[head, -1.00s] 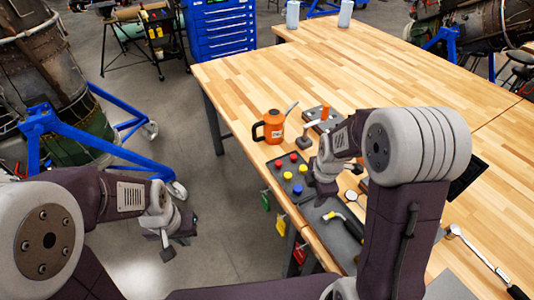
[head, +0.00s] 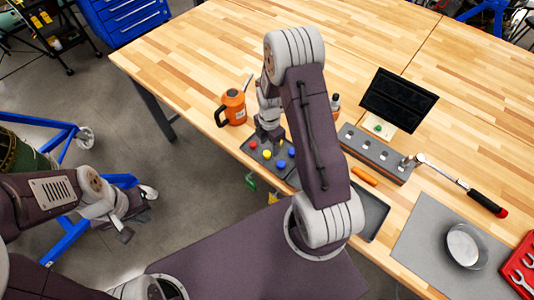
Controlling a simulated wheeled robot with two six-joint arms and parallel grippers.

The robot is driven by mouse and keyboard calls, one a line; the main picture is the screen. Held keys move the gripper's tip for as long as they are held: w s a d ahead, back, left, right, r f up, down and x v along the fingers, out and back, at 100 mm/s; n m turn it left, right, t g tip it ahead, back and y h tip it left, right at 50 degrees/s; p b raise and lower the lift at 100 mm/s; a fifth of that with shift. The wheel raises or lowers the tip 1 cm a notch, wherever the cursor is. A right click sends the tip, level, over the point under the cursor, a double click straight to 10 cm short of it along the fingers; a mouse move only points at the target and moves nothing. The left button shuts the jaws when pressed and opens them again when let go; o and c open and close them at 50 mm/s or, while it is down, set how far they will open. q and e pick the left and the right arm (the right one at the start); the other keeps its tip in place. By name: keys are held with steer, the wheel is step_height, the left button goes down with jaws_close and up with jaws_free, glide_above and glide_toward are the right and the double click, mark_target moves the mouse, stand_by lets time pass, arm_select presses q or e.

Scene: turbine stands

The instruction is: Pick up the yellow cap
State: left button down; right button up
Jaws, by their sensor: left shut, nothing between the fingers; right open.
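The yellow cap (head: 267,154) sits on a small dark tray (head: 248,151) near the table's front edge. A red cap (head: 253,144) is beside it on the upper left, and blue caps (head: 280,164) are to its right. My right gripper (head: 268,138) is open and points down just behind the yellow cap in the picture; its exact height above the tray is hard to tell. My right arm hides part of the tray's right side. My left gripper (head: 127,215) is shut and empty, off the table over the floor at the left.
An orange oil can (head: 235,107) stands close to the left of my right gripper. A grey block with several sockets (head: 375,153), an orange handle (head: 364,176), a ratchet (head: 460,184) and a grey mat (head: 420,247) lie to the right.

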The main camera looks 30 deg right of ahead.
mark_target(266, 153)
steer(key=shift+w+a+f, duration=0.1)
steer(key=shift+w+f, duration=0.2)
steer(key=shift+f, duration=0.25)
steer(key=shift+w+a+f, duration=0.1)
steer(key=shift+w+f, duration=0.2)
steer(key=shift+f, duration=0.25)
steer(key=shift+f+p, duration=0.15)
steer(key=shift+p, duration=0.25)
step_height(266, 153, down, 4)
steer(key=shift+r+p, duration=0.2)
steer(key=shift+p, duration=0.65)
steer(key=shift+f, duration=0.4)
steer(key=shift+w+f, duration=0.2)
steer(key=shift+w, duration=0.05)
arm_select(q)
steer(key=r, duration=0.2)
steer(key=shift+w+a+r, duration=0.15)
steer(key=shift+w+r, duration=0.2)
arm_select(e)
steer(key=shift+s+r, duration=0.1)
steer(key=shift+s, duration=0.05)
jaws_close()
